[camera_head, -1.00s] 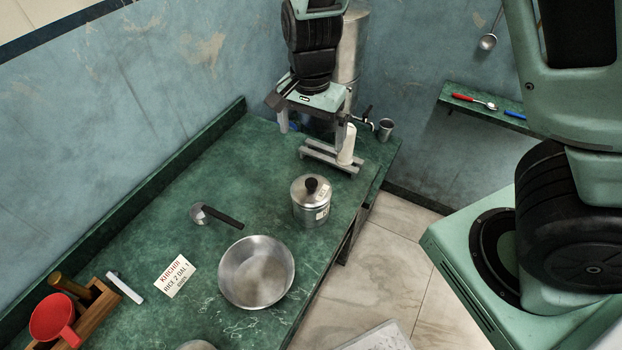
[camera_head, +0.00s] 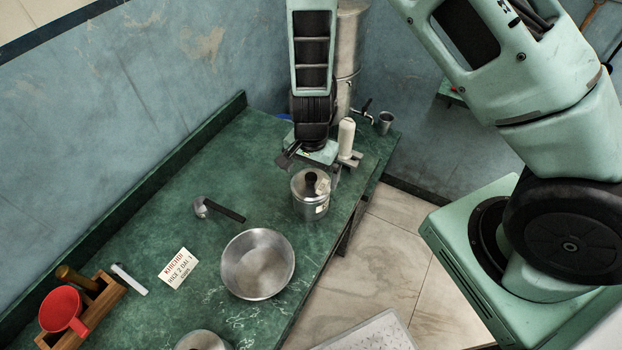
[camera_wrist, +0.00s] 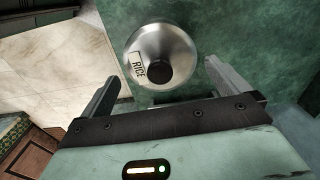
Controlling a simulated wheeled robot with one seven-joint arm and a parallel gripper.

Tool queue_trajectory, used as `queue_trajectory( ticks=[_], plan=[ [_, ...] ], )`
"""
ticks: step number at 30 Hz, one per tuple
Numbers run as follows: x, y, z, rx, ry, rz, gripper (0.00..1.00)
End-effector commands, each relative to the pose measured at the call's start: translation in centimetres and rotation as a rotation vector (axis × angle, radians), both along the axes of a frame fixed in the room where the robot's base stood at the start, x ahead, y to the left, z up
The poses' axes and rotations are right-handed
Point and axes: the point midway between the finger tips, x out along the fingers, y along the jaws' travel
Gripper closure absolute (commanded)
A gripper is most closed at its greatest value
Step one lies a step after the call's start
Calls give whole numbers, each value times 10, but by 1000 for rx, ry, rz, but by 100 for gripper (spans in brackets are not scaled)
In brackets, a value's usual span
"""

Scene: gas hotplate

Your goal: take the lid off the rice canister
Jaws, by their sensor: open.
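The rice canister (camera_head: 310,206) is a steel pot standing upright on the green counter. Its domed steel lid (camera_wrist: 178,47) sits on top, with a black knob (camera_wrist: 160,69) and a label reading RICE. The knob also shows in the head view (camera_head: 311,180). My gripper (camera_wrist: 162,80) is open and empty. In the wrist view its two fingers stand to the left and right of the lid, with the knob between them and ahead of the palm. In the head view my gripper is just behind and above the canister. Whether a finger touches the lid I cannot tell.
A wide steel pan (camera_head: 258,264) and a ladle (camera_head: 218,209) lie nearby on the counter (camera_head: 160,215). A khichdi card (camera_head: 178,266), a wooden rack (camera_head: 100,305) with a red scoop (camera_head: 62,309), a white bottle (camera_head: 346,138) and a steel cup (camera_head: 384,122) stand around.

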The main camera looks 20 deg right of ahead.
Motion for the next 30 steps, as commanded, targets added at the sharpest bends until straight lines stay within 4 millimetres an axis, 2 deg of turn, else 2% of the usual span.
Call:
queue_trajectory(
  ticks=[6,13,14,15,18,21,30],
  plan=[
    [0,0,-18,0,0,0,0],
    [0,0,-20,0,0,0,0],
    [0,0,-20,0,0,0,6],
    [0,0,-20,0,0,0,17],
    [0,0,-20,0,0,0,41],
    [0,0,-20,0,0,1,44],
    [-1,0,-21,-1,2,1,44]
  ],
)
